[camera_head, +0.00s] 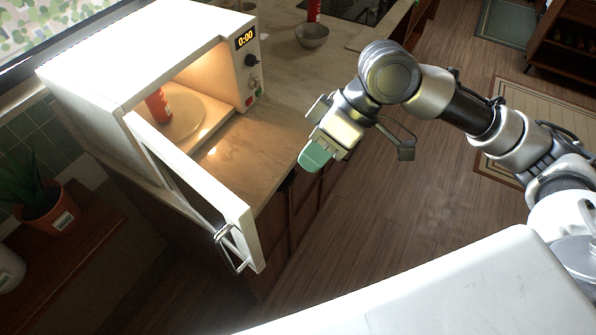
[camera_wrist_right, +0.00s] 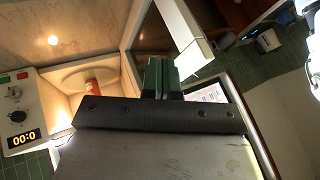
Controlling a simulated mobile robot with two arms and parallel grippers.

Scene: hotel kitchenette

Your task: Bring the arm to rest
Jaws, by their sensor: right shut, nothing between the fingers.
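My right gripper (camera_head: 316,156) is shut and empty, in front of the counter edge and to the right of the open microwave. Its green fingertips also show pressed together in the right wrist view (camera_wrist_right: 161,76). My right arm reaches in from the right of the head view, bent at the elbow. My left gripper is not in view.
A white microwave (camera_head: 110,62) stands on the counter (camera_head: 283,95) with its door (camera_head: 243,222) open toward me. A red can (camera_head: 158,105) is inside. A grey bowl (camera_head: 312,36) and a red bottle (camera_head: 314,10) stand farther back. A potted plant (camera_head: 48,215) is at left. The wooden floor (camera_head: 400,215) is clear.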

